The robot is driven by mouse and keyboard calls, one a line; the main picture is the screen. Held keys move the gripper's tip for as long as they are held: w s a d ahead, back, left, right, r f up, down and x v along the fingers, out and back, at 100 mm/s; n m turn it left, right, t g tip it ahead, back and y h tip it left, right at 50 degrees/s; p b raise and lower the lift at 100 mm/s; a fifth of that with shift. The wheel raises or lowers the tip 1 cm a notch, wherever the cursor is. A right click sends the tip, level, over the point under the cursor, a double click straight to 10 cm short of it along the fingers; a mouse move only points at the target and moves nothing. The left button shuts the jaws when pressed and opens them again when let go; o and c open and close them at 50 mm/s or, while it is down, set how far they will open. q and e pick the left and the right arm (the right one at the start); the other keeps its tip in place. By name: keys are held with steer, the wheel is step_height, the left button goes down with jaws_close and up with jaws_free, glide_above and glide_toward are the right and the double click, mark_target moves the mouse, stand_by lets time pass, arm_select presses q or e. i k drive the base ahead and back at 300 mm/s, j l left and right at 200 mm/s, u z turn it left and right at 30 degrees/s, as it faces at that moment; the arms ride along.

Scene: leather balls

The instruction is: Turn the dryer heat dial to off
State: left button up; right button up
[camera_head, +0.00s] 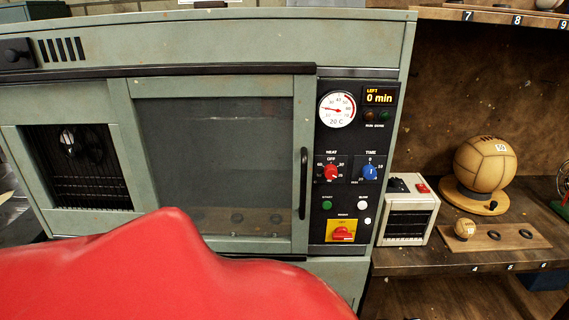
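The dryer (215,47) is a grey-green cabinet with a glass door and a dark control panel on its right side. The heat dial (331,173) is a red knob on that panel, under the label HEAT, with OFF marked at the top of its scale. Its exact pointer direction is too small to tell. A blue time dial (370,171) sits to its right. Above them are a round gauge (337,109) reading about 20 C and a display (380,96) showing 0 min. Neither of my grippers is in view.
Below the dials are a green start button (327,205), a white button (362,205) and a red switch on a yellow plate (342,232). The vertical door handle (303,183) stands left of the panel. A small white device (408,212) and leather balls (485,164) are at right.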

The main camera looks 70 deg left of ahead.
mark_target(330, 172)
steer(key=u, duration=1.85)
